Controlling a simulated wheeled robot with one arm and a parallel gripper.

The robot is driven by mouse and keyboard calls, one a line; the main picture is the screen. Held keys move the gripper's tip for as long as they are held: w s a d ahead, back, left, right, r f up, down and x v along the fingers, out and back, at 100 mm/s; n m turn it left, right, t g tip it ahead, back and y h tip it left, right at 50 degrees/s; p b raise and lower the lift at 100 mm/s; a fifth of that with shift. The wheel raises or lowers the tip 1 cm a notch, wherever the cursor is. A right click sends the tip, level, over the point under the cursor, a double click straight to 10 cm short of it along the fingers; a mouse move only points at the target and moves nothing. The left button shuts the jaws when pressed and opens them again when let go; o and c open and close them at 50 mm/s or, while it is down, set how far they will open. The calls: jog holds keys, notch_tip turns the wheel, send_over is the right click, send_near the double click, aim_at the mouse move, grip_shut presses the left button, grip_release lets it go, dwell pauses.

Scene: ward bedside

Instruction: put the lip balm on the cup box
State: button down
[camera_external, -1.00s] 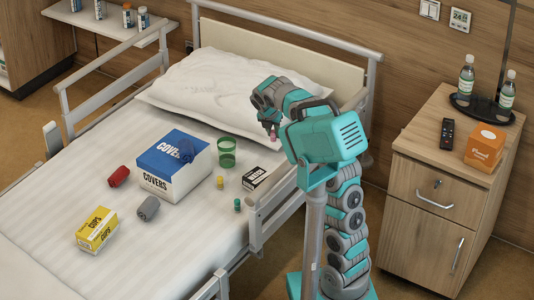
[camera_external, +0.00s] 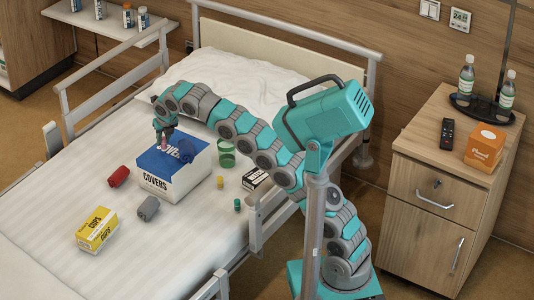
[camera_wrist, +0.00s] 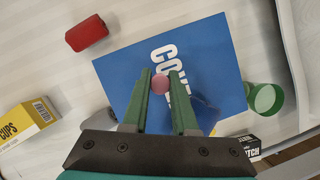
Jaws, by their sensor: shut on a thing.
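My gripper (camera_external: 163,137) is shut on a small pink lip balm (camera_wrist: 160,85), which sits between the two green fingers in the wrist view. In the external view the lip balm (camera_external: 163,148) points down from the fingers, over the blue top of the covers box. The yellow cup box (camera_external: 96,230) lies on the bed at the front left, apart from the gripper. It also shows at the left edge of the wrist view (camera_wrist: 25,125). Its top is bare.
The blue and white covers box (camera_external: 175,185) stands mid-bed. A green cup (camera_external: 227,158), small yellow and green items and a black-and-white box (camera_external: 254,179) are to the right.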

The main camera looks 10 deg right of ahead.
jog(key=s+a+n+g+y+p, duration=0.15)
jog(key=s+a+n, duration=0.35)
jog(key=s+a, duration=0.9)
jog(key=n+g+y+p, duration=0.1)
jog(key=n+p, duration=0.1)
jog(key=n, duration=0.3)
send_over(103, 221)
jog(key=d, duration=0.2)
jog(key=shift+s+a+f, duration=0.1)
jog(key=shift+a+f, duration=0.05)
jog(key=shift+f, duration=0.35)
jog(key=shift+s+a+f, duration=0.1)
jog(key=shift+f, duration=0.4)
jog(key=shift+s+f, duration=0.1)
jog(key=shift+f, duration=0.05)
notch_tip(103, 221, down, 3)
jog(key=shift+d+r+b, duration=0.1)
jog(key=shift+r+b, duration=0.05)
jog(key=shift+b, duration=0.25)
jog(key=shift+f, duration=1.05)
jog(key=shift+f, duration=0.1)
jog(key=c, duration=0.7)
grip_release()
